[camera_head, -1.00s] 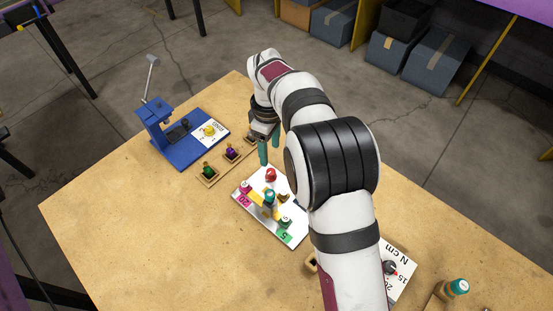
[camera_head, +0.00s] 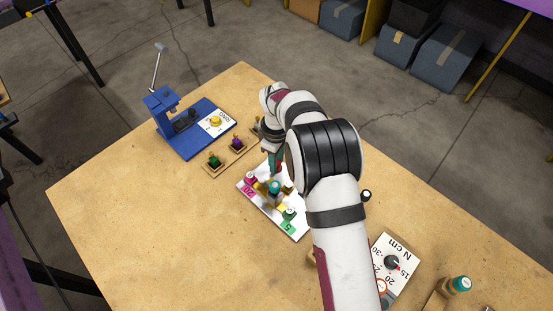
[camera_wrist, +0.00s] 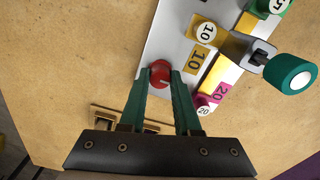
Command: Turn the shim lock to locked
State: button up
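The red round knob (camera_wrist: 159,74) with a white mark, which I take to be the shim lock, sits on the white board (camera_wrist: 170,40). My gripper (camera_wrist: 161,76) points down at it, with one green finger on each side of the knob. The fingers look open around it, and I see no clear grip. In the head view my gripper (camera_head: 272,160) is low over the board's far end, and the knob is mostly hidden. Coloured blocks marked 10 (camera_wrist: 205,33), 20 (camera_wrist: 203,110) and 5 (camera_wrist: 278,6) stand on the board. A teal-capped handle (camera_wrist: 291,74) stands beside them.
A blue fixture (camera_head: 190,140) with a lamp-like arm stands at the far left. A dial plate marked N cm (camera_head: 397,262) and a teal-capped piece (camera_head: 459,285) are at right. The table's left front is bare.

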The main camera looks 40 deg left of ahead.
grip_shut()
jog(key=m, duration=1.7)
jog(key=shift+m, duration=0.4)
dwell(0.3)
jog(key=o, duration=0.7)
grip_release()
